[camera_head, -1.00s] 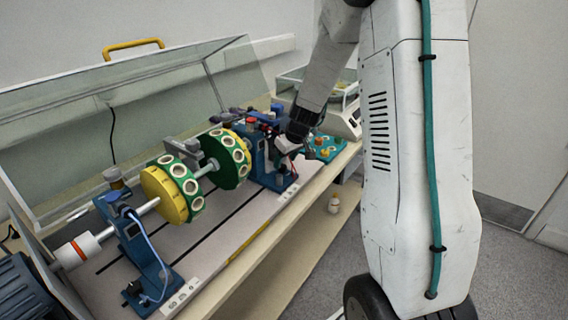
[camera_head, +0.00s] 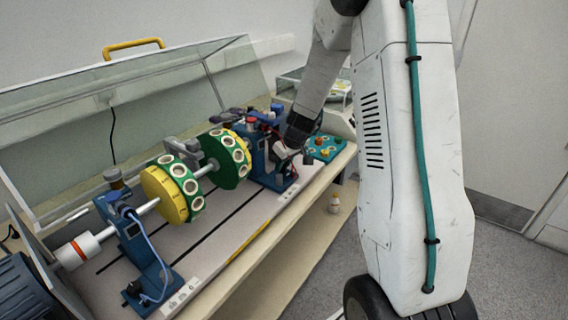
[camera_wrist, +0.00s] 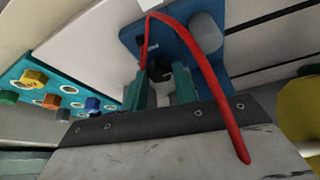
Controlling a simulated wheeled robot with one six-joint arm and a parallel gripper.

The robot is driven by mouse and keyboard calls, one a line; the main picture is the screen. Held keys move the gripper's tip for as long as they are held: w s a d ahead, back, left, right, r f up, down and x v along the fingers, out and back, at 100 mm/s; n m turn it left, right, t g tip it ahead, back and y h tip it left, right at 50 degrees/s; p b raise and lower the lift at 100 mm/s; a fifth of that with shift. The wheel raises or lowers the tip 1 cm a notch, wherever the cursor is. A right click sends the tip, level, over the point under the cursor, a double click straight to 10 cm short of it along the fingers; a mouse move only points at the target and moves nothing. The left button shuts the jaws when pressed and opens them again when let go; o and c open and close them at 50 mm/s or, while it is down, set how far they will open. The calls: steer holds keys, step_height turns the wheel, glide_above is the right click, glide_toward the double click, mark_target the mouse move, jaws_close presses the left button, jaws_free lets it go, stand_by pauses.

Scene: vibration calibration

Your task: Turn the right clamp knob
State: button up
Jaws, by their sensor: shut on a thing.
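The right clamp knob (camera_wrist: 158,72) is a small black knob in the wrist view, low on the blue right bearing stand (camera_wrist: 185,40). My gripper (camera_wrist: 160,85) has its two teal fingers on either side of the knob and is shut on it. The fingers hide part of the knob. In the head view, the blue right stand (camera_head: 258,160) is at the right end of the shaft, and my gripper (camera_head: 287,162) is at its right side. The knob cannot be made out there.
A red cable (camera_wrist: 215,70) loops in front of the stand, close to my fingers. A teal board (camera_head: 324,148) with coloured knobs lies right of the stand. Yellow and green discs (camera_head: 172,190) sit on the shaft left of it. A raised clear cover (camera_head: 150,85) stands behind.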

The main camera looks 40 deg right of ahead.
steer(key=n, duration=0.2)
steer(key=n+y, duration=0.1)
steer(key=n, duration=0.1)
steer(key=n+y, duration=0.1)
steer(key=shift+w+d+n+g, duration=0.1)
steer(key=shift+d+n+g, duration=0.15)
steer(key=shift+n+g, duration=0.15)
steer(key=n+g, duration=0.1)
steer(key=n, duration=0.2)
steer(key=n+y, duration=0.1)
steer(key=n, duration=0.1)
steer(key=shift+w+d+n+g+y, duration=0.2)
steer(key=shift+n+g+y, duration=0.1)
steer(key=shift+n+g, duration=0.1)
steer(key=o, duration=1)
steer(key=shift+r, duration=0.1)
steer(key=v, duration=0.7)
steer(key=shift+d+r, duration=0.1)
steer(key=shift+r, duration=0.15)
